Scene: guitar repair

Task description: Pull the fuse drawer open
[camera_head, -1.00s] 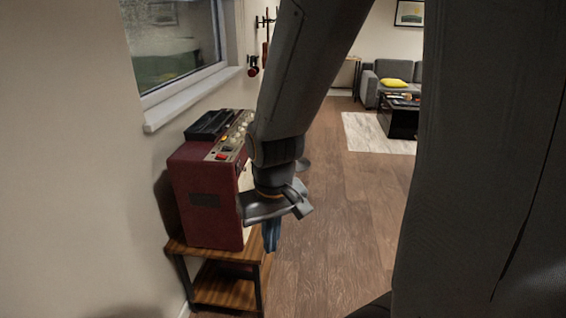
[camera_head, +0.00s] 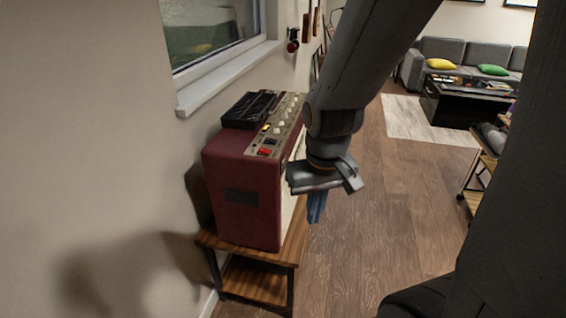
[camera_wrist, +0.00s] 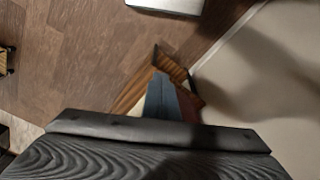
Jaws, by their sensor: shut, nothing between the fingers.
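A dark red amplifier (camera_head: 240,195) stands upright on a low wooden stand (camera_head: 258,281) against the wall. Its top panel (camera_head: 283,125) carries several knobs and a red switch. I cannot make out a fuse drawer in either view; the amplifier's far sides are hidden. My gripper (camera_head: 315,214) points down just right of the amplifier's front in the head view, with its blue fingers shut and empty. In the wrist view, the shut fingers (camera_wrist: 167,94) overlap the wooden stand (camera_wrist: 136,94) and a bit of the red amplifier (camera_wrist: 191,105). I cannot tell whether they touch it.
A black device (camera_head: 248,110) lies on top of the amplifier. A window sill (camera_head: 228,77) juts from the wall above. The wooden floor (camera_head: 390,220) to the right is clear. A shelf (camera_head: 477,180) stands at the right; a sofa and black table are farther back.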

